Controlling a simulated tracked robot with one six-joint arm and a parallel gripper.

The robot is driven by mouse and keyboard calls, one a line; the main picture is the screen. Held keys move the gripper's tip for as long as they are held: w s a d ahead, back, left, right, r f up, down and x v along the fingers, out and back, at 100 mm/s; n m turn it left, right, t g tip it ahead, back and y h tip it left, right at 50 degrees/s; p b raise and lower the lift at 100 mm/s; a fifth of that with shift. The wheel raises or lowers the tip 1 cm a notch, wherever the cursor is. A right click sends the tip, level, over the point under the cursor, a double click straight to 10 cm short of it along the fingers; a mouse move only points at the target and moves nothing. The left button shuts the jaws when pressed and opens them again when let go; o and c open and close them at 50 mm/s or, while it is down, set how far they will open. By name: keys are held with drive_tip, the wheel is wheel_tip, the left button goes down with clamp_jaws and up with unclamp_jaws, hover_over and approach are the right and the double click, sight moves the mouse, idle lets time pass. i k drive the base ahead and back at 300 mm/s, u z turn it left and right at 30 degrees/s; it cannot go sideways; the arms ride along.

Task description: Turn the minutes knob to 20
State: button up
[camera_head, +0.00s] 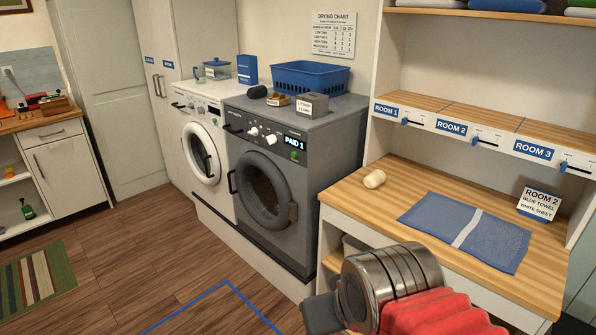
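The dark grey dryer (325,140) stands in the middle, beside the white washer (188,107). Two white knobs, a left one (253,131) and a right one (271,139), sit on its upper front panel. Their markings are too small to read, so I cannot tell which is the minutes knob or where it points. A display (295,141) on the panel reads "PAID 1", with a green button (295,155) below it. My gripper (322,313) is at the bottom, in front of the counter and well apart from the dryer. Only one dark finger part shows clearly.
A drying chart (334,35) hangs above the dryer. A blue basket (311,77) and small items stand on the machines. A wooden counter (400,181) at right holds a folded blue towel (440,214). The floor before the machines is clear, with blue tape (195,308).

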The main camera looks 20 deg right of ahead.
sight(255, 132)
drive_tip(key=u, duration=0.3)
drive_tip(key=i, duration=2.1)
drive_tip(key=u, duration=0.9)
